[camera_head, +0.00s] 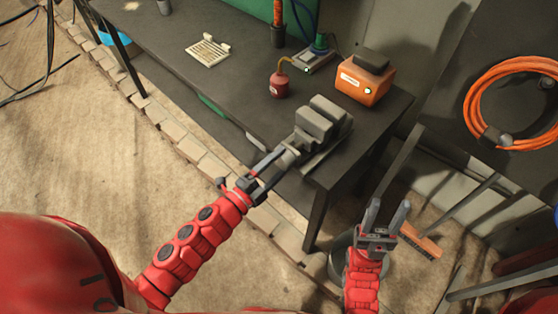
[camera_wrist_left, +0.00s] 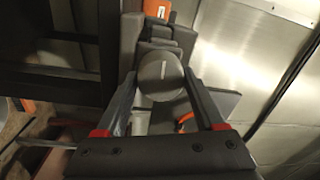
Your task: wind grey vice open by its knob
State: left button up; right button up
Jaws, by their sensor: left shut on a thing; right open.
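The grey vice (camera_head: 320,120) stands at the near right corner of the dark workbench. Its jaws look close together; any gap is too small to tell. Its round grey knob (camera_wrist_left: 161,77) faces the left wrist camera, between the fingers of my left gripper. My left gripper (camera_head: 272,165) is shut on the knob at the vice's near end, one finger on each side. In the left wrist view the vice body (camera_wrist_left: 160,35) shows behind the knob. My right gripper (camera_head: 386,217) is open and empty, pointing up, to the right of the bench leg and apart from the vice.
On the workbench (camera_head: 235,95) are an orange box (camera_head: 364,82) behind the vice, a red oil can (camera_head: 279,84), a small device (camera_head: 313,60) and a beige slotted piece (camera_head: 209,51). An orange cable coil (camera_head: 487,90) hangs at right. The bench's middle is mostly clear.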

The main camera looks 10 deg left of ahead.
pick_arm(q)
jog(key=n+p, duration=0.1)
jog(key=n, duration=0.4)
jog(key=shift+y+p, duration=0.3)
jog(key=n+p, duration=0.2)
jog(key=n, duration=0.3)
jog(key=shift+n, duration=0.3)
jog(key=n+p, duration=0.1)
jog(key=n, duration=0.3)
jog(key=shift+n+y+p, duration=0.35)
jog(key=shift+n+y, duration=0.05)
jog(key=n+p, duration=0.1)
jog(key=n, duration=0.7)
jog(key=shift+n, duration=0.4)
jog(key=n, duration=0.3)
jog(key=shift+a+n+g, duration=0.1)
jog(key=shift+n+g, duration=0.2)
jog(key=shift+g, duration=0.1)
jog(key=n, duration=0.5)
jog(key=shift+b, duration=0.3)
jog(key=n, duration=0.4)
jog(key=shift+g+h+b, duration=0.3)
jog(key=shift+h+b, duration=0.05)
jog(key=shift+h, duration=0.05)
jog(key=shift+n, duration=0.4)
